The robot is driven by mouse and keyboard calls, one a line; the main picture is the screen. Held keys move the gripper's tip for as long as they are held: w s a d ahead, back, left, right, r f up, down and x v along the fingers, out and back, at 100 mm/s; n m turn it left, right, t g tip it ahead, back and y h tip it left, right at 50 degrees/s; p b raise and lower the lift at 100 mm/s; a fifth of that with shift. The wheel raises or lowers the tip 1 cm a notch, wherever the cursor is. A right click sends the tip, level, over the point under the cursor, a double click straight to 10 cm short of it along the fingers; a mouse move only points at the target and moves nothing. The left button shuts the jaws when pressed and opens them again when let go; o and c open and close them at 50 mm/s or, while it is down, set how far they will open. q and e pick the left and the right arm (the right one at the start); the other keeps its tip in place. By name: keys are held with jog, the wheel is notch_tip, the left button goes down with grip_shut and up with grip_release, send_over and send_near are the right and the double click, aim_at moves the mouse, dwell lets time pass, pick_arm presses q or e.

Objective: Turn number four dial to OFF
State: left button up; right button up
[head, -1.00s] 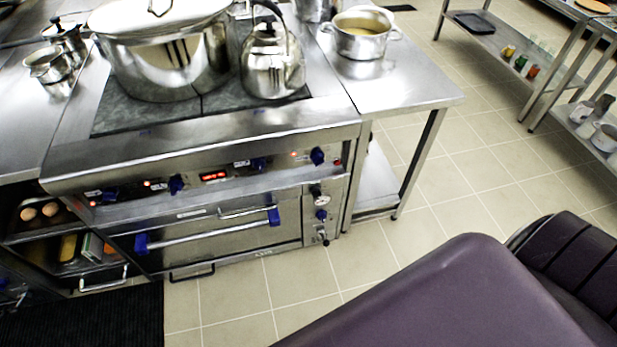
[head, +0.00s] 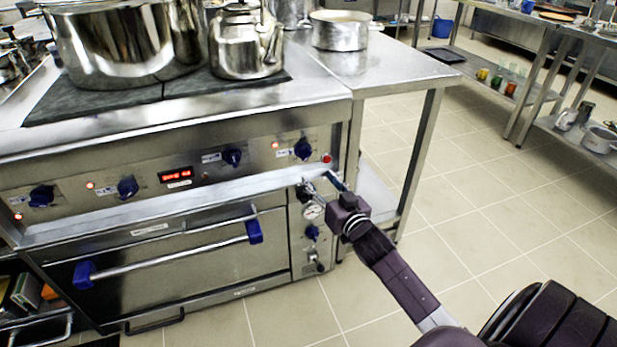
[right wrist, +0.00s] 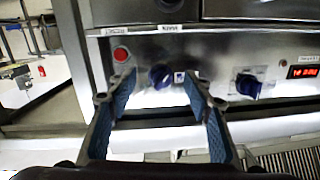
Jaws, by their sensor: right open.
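A row of blue dials runs along the stove's front panel. Taking them from the left, the number four dial (head: 303,149) is the rightmost, with a lit red light on its left. Its number and markings are too small to read. My right gripper (head: 322,184) is open and empty, in front of the panel, a little below and right of this dial in the head view. In the right wrist view the picture is upside down, and the same dial (right wrist: 160,76) appears between the two open fingertips (right wrist: 158,80), apart from both. My left gripper is not in view.
A red button (head: 326,158) is right of the dial. Another blue dial (head: 232,158) and a red display (head: 176,175) are to its left. The oven handle (head: 170,253) sticks out below. A kettle (head: 240,45) and large pot (head: 120,45) stand on top.

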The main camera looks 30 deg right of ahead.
aim_at(308, 157)
jog(key=shift+t, duration=0.4)
jog(key=w+r, duration=0.1)
jog(key=w+r+b, duration=0.1)
jog(key=w, duration=0.2)
jog(key=shift+d+r+b, duration=0.3)
jog(key=shift+r, duration=0.1)
jog(key=w, duration=0.3)
jog(key=shift+d+b, duration=0.25)
jog(key=shift+b, duration=0.05)
jog(key=shift+w, duration=0.45)
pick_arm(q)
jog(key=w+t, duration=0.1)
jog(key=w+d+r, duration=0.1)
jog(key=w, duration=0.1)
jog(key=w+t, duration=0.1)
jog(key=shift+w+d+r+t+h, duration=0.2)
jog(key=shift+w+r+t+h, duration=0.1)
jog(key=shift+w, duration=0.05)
pick_arm(e)
jog(key=shift+c, duration=0.5)
jog(key=c, duration=1)
